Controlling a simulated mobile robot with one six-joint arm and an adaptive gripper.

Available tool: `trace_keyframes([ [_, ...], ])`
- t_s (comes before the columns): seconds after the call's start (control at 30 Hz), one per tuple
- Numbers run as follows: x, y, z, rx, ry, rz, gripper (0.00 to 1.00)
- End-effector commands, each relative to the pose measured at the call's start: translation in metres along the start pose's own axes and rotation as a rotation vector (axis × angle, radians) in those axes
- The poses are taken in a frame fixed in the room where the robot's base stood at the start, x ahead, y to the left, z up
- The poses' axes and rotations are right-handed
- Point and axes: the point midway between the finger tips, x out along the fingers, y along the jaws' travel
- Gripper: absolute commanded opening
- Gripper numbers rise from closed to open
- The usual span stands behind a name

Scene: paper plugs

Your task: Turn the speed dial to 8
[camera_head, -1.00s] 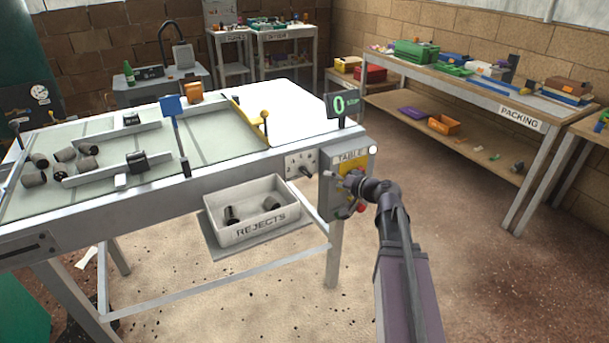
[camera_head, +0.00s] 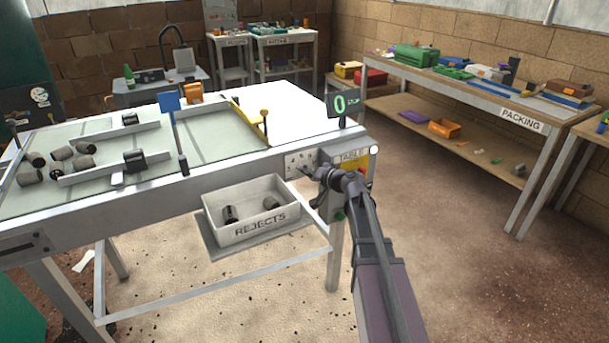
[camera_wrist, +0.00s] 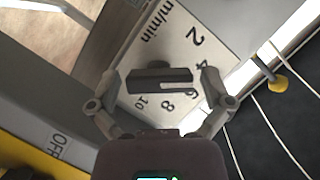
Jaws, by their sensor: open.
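The speed dial's pale plate (camera_head: 293,166) is on the table's front rail, partly hidden by my gripper. In the wrist view, the dark bar-shaped knob (camera_wrist: 148,80) has a pale line towards its right end, near the 4 and 6. I cannot tell its exact setting. The plate (camera_wrist: 180,22) shows "m/min" and 2, 4, 6, 8 and 10. My gripper (camera_wrist: 161,84) is open, with one finger beyond each end of the knob. Contact is unclear. In the head view my gripper (camera_head: 312,174) is at the dial. The green display (camera_head: 345,104) reads 0 and "STOP".
A grey control box (camera_head: 338,158) marked "TABLE" is right of the dial, partly behind my arm. A white "REJECTS" bin (camera_head: 246,228) holds dark plugs below and left. Several plugs lie on the table at left. The floor on the right is clear.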

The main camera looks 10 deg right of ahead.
Motion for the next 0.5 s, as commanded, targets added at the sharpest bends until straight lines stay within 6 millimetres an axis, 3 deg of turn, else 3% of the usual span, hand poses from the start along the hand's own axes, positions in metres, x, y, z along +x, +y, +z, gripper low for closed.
trace_keyframes([
  [0.27, 0.0001, 0.0000, -0.0002, 0.000, 0.000, 0.000, 0.97],
  [0.5, 0.0001, 0.0000, -0.0002, 0.001, 0.001, 0.000, 0.29],
])
